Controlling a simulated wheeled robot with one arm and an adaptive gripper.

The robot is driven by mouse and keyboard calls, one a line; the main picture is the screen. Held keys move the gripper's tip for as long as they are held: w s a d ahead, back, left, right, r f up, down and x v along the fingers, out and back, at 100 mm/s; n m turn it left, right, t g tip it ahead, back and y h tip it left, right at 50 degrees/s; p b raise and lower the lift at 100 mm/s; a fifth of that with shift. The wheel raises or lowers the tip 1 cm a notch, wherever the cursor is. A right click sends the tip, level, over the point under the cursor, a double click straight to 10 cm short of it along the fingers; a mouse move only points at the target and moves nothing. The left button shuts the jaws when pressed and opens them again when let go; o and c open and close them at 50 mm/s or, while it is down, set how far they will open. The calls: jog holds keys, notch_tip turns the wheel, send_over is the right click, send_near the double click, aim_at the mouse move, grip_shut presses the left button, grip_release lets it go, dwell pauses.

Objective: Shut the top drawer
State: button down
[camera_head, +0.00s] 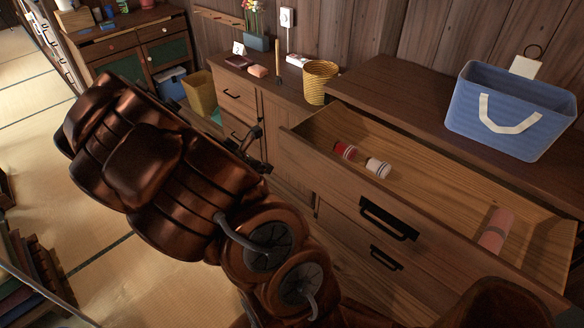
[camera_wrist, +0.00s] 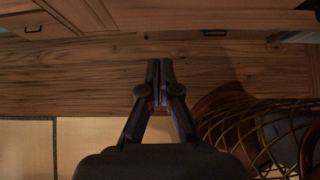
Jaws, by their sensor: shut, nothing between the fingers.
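The top drawer (camera_head: 343,180) of the wooden dresser stands pulled well out in the head view. Its front has a black handle (camera_head: 388,218). Inside lie a red and white cylinder (camera_head: 345,150), a white and orange-brown one (camera_head: 377,167) and a pink one (camera_head: 496,230). My gripper (camera_head: 257,133) is near the left end of the drawer front, partly hidden behind my copper arm; I cannot tell whether it touches. In the wrist view my gripper (camera_wrist: 160,88) is shut and empty, against a brown wooden surface (camera_wrist: 80,82).
A blue basket (camera_head: 510,110) and a yellow wicker bin (camera_head: 319,82) stand on the dresser top. Another drawer with a handle (camera_head: 386,257) is below. A dark cabinet (camera_head: 140,45) is at the back left. A woven item (camera_wrist: 245,125) shows in the wrist view. Tatami floor (camera_head: 55,115) lies left.

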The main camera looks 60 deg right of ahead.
jog(key=p, duration=0.1)
send_near(298, 166)
notch_tip(298, 166, down, 4)
jog(key=d, duration=0.2)
jog(key=shift+s+d+f+p, duration=0.1)
jog(key=shift+s+d+p, duration=0.1)
jog(key=shift+d, duration=0.4)
jog(key=shift+s+d+f+p, duration=0.15)
jog(key=shift+s+d, duration=0.1)
jog(key=shift+d, duration=0.35)
jog(key=shift+r, duration=0.1)
